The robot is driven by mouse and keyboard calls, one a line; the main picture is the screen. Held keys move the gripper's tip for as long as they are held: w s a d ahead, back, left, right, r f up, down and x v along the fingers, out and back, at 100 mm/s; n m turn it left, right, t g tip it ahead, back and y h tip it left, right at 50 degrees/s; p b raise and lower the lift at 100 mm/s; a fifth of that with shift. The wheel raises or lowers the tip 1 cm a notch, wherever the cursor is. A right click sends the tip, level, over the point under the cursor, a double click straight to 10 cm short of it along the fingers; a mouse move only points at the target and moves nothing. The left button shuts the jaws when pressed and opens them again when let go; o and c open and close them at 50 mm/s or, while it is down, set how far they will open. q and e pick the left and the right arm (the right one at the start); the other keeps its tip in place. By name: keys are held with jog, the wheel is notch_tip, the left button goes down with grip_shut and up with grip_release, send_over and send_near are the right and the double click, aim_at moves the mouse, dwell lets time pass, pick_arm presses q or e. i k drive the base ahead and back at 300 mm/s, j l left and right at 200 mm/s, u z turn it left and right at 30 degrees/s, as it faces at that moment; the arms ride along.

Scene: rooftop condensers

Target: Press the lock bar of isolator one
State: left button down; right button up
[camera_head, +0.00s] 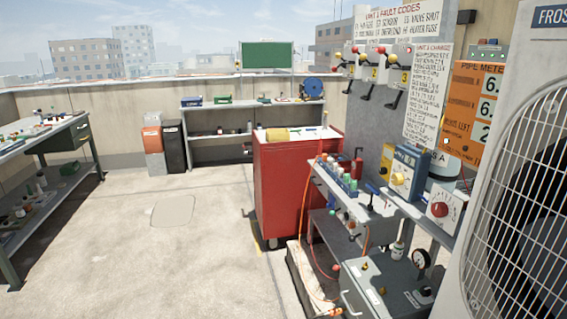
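Three grey isolator boxes hang in a row on the grey panel at the upper right. The leftmost isolator box (351,68) seems to be isolator one, but its number is too small to read surely. The middle box (374,72) bears a 2 and the right box (402,75) a 3. Each has a red knob and a yellow knob near its top and a black lever below, angled down to the left. I cannot make out which part is the lock bar. Neither of my grippers is in view.
A red tool cabinet (290,185) stands mid-floor, left of a cluttered grey work stand (355,205). A large condenser with a wire grille (520,210) fills the right edge. A grey bench (45,145) stands at left. The floor (180,250) between is clear.

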aim_at(338, 55)
jog(key=i+j+u, duration=0.15)
jog(key=i, duration=0.6)
jog(key=i+j+u, duration=0.1)
jog(key=i+j, duration=0.15)
jog(key=i, duration=0.55)
jog(key=i+j+u, duration=0.15)
jog(key=i, duration=0.6)
jog(key=i+z, duration=0.65)
jog(key=i+j+z, duration=0.2)
jog(key=i+z, duration=0.15)
jog(key=i+l+z, duration=0.1)
jog(key=i+z, duration=0.15)
jog(key=z, duration=0.15)
jog(key=i+z, duration=0.4)
jog(key=i+j+z, duration=0.1)
jog(key=z, duration=0.3)
